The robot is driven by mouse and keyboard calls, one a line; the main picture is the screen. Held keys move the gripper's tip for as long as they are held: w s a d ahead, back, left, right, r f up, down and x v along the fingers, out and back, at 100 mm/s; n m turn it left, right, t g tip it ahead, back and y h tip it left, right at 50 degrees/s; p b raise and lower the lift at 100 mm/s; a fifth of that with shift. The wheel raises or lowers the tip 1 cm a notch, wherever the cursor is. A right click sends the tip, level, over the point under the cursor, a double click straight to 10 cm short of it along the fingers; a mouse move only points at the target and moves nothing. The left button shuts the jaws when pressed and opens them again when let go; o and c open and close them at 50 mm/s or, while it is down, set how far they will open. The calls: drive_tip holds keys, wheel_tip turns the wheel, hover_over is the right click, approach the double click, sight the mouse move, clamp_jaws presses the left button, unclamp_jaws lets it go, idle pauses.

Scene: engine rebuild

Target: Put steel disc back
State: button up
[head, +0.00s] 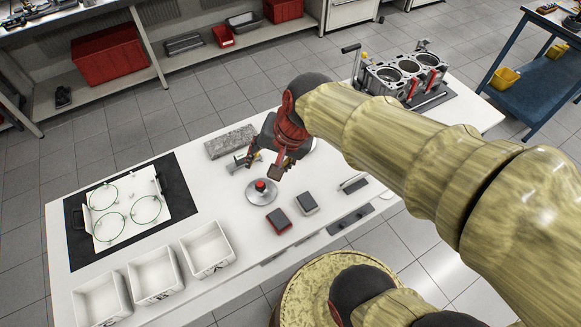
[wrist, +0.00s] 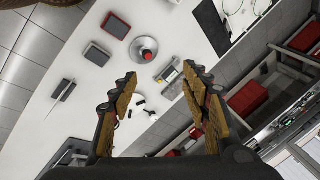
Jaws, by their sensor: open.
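A round steel disc (head: 261,197) with a red and black knob on its middle lies flat on the white bench. It also shows in the wrist view (wrist: 145,56), above and between my fingers. My gripper (head: 263,167) is open and empty, held over the bench just behind the disc in the head view. Its two fingers are spread wide in the wrist view (wrist: 159,76) and touch nothing. A pale round shape (head: 312,146) is partly hidden behind my gripper, and I cannot tell what it is.
A red-edged block (head: 279,221) and a grey block (head: 306,204) lie near the disc. A grey slab (head: 230,141) and a small metal fixture (head: 240,162) lie behind. White bins (head: 207,250), a white plate with green rings (head: 126,207) and an engine block (head: 402,77) occupy the bench.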

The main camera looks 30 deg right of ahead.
drive_tip(key=s+d+r+n+t+h, duration=0.1)
drive_tip(key=s+r+n, duration=0.4)
drive_tip(key=s+n, duration=0.3)
drive_tip(key=shift+d+r+h, duration=0.25)
drive_tip(key=shift+d+h, duration=0.1)
drive_tip(key=shift+h, duration=0.05)
wheel_tip(320, 180, down, 3)
drive_tip(key=b, duration=0.3)
